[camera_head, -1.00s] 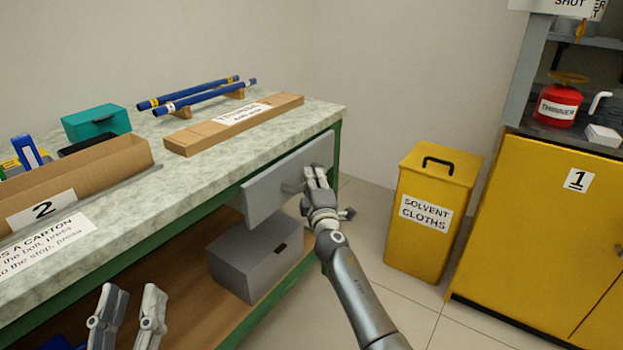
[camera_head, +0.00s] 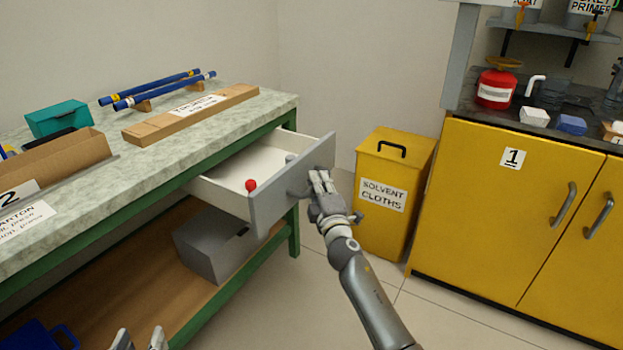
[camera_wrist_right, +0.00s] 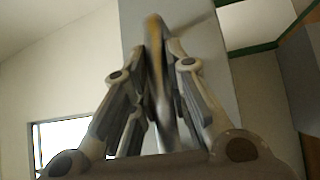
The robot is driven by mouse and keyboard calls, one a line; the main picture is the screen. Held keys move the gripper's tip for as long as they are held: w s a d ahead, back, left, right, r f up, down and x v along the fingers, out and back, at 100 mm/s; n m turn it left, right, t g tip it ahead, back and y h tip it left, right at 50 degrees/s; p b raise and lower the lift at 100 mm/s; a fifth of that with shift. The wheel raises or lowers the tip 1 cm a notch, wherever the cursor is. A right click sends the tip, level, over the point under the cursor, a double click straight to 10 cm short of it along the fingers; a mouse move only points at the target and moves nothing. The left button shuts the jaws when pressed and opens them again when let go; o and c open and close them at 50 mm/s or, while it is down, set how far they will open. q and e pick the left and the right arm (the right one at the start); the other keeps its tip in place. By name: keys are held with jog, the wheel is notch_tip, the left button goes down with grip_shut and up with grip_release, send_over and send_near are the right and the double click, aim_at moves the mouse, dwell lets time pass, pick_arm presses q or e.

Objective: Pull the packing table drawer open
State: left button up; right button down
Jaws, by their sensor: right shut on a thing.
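The packing table (camera_head: 70,208) has a marbled top and a green frame. Its drawer (camera_head: 291,183) stands well out from under the top, with a grey front and pale inside walls. A red round knob-like thing (camera_head: 251,185) shows in the drawer. My right gripper (camera_head: 319,180) is at the outer face of the drawer front, shut on its handle (camera_head: 301,189). In the right wrist view the fingers (camera_wrist_right: 155,85) sit around the blurred handle bar (camera_wrist_right: 158,70). My left gripper (camera_head: 139,340) shows only its fingertips, apart, at the bottom edge, away from the drawer.
A yellow solvent cloths bin (camera_head: 393,190) stands right of the drawer, before the wall. A yellow cabinet (camera_head: 500,215) is further right. A grey box (camera_head: 212,245) sits on the lower shelf. Floor is free in front of the drawer.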

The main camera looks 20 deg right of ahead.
pick_arm(q)
jog(key=s+a+f+g+y+p, duration=0.1)
jog(key=s+f+g, duration=0.2)
jog(key=f, duration=0.2)
jog(key=shift+s+a+f+g, duration=0.15)
jog(key=shift+f+g, duration=0.1)
jog(key=shift+g, duration=0.05)
pick_arm(e)
jog(key=s+d, duration=0.2)
jog(key=s, duration=0.1)
jog(key=shift+s+d+f, duration=0.1)
jog(key=shift+s+d, duration=0.1)
jog(key=shift+d, duration=0.05)
jog(key=c, duration=1.4)
grip_release()
jog(key=s, duration=0.4)
jog(key=s+a+f, duration=0.1)
jog(key=s, duration=0.6)
jog(key=shift+s+a+f, duration=0.25)
jog(key=shift+s, duration=0.1)
